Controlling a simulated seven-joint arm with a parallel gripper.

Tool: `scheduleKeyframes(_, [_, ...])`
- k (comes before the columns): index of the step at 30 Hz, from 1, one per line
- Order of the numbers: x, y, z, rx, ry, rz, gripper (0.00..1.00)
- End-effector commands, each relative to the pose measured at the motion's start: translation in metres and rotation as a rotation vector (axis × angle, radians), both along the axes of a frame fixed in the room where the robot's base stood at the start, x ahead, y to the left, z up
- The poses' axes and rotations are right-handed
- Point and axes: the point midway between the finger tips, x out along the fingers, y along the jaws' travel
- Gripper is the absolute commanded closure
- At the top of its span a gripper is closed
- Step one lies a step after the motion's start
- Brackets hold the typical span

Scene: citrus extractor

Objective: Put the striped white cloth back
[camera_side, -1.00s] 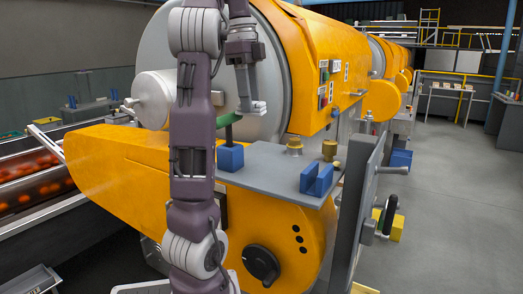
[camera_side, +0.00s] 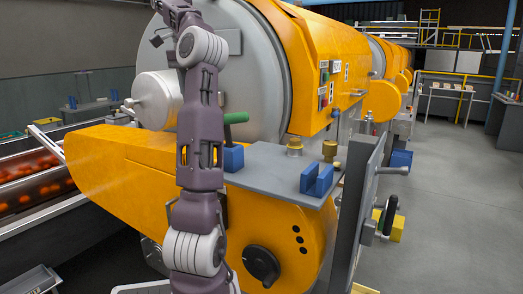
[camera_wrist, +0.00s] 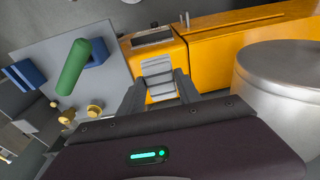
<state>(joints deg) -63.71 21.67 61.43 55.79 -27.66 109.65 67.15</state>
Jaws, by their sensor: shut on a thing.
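The striped white cloth (camera_wrist: 158,68) shows in the wrist view as a small pale piece with grey bands, between my two dark fingers. My gripper (camera_wrist: 161,88) is shut on it and holds it over the orange machine housing (camera_wrist: 215,45). In the side view the gripper's fingers and the cloth cannot be made out, as my arm bends away at the top left. No spot where the cloth belongs can be clearly told.
A grey shelf (camera_side: 270,175) carries a green handle (camera_side: 236,117) at a blue block (camera_side: 231,157), a blue slotted holder (camera_side: 317,180) and brass knobs (camera_side: 329,150). A large steel cylinder (camera_wrist: 285,65) stands close at the right in the wrist view.

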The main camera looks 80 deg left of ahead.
Motion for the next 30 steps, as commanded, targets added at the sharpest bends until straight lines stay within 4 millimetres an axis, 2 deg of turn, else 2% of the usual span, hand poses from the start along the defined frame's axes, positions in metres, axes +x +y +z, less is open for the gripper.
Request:
scheduleKeyframes(5, [0.002,-0.001,-0.019,-0.001,0.000,-0.008,1.00])
scheduleKeyframes(15, [0.002,-0.001,-0.080,-0.003,0.003,-0.010,1.00])
scheduleKeyframes(18, [0.002,-0.001,-0.086,-0.001,0.004,-0.011,1.00])
scheduleKeyframes(26, [0.004,-0.001,-0.086,0.000,0.005,-0.012,1.00])
scheduleKeyframes(28, [0.014,-0.002,-0.086,0.000,0.004,-0.015,1.00])
scheduleKeyframes(30, [0.035,-0.004,-0.085,0.002,0.003,-0.018,1.00])
